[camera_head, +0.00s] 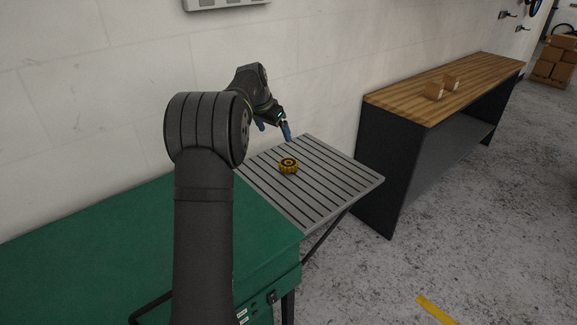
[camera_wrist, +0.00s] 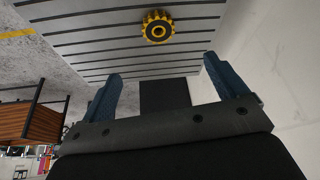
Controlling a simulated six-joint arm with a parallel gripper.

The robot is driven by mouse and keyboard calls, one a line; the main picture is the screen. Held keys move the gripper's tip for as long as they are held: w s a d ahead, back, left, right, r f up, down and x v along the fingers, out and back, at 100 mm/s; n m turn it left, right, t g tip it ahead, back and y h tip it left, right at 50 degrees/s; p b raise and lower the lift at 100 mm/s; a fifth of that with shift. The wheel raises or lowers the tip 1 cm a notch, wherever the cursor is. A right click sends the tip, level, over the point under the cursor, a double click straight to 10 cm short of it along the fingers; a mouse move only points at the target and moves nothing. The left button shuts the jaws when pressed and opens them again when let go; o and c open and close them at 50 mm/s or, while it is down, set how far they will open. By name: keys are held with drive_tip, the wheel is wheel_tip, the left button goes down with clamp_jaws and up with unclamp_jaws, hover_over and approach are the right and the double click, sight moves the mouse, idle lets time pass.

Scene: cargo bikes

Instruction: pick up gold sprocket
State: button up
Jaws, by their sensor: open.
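A gold sprocket (camera_head: 288,166) with teeth lies on a grey slotted table (camera_head: 340,187). In the wrist view the gold sprocket (camera_wrist: 158,27) shows near the top centre, with dark parts on its face and rim. My gripper (camera_head: 274,129) is above the table, a little behind and to the left of the sprocket in the head view. In the wrist view the blue fingers of my gripper (camera_wrist: 164,72) are spread apart with nothing between them. The sprocket is beyond the fingertips and apart from them.
A green-topped bench (camera_head: 90,240) adjoins the slotted table at the left. A wooden-topped workbench (camera_head: 470,85) with small cardboard boxes (camera_head: 434,91) stands at the right. A white wall (camera_head: 330,60) runs behind the table. The slotted table is otherwise bare.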

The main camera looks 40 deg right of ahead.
hover_over(288, 163)
drive_tip(key=a, duration=0.3)
drive_tip(key=f, duration=1)
drive_tip(key=shift+d+f, duration=0.2)
drive_tip(key=shift+f, duration=0.2)
drive_tip(key=shift+s+x, duration=0.1)
drive_tip(key=shift+x, duration=1.25)
drive_tip(key=shift+s+x, duration=0.15)
drive_tip(key=shift+x, duration=1.2)
drive_tip(key=c, duration=1.3)
drive_tip(key=shift+r, duration=0.1)
drive_tip(key=shift+c, duration=0.2)
drive_tip(key=shift+r, duration=0.1)
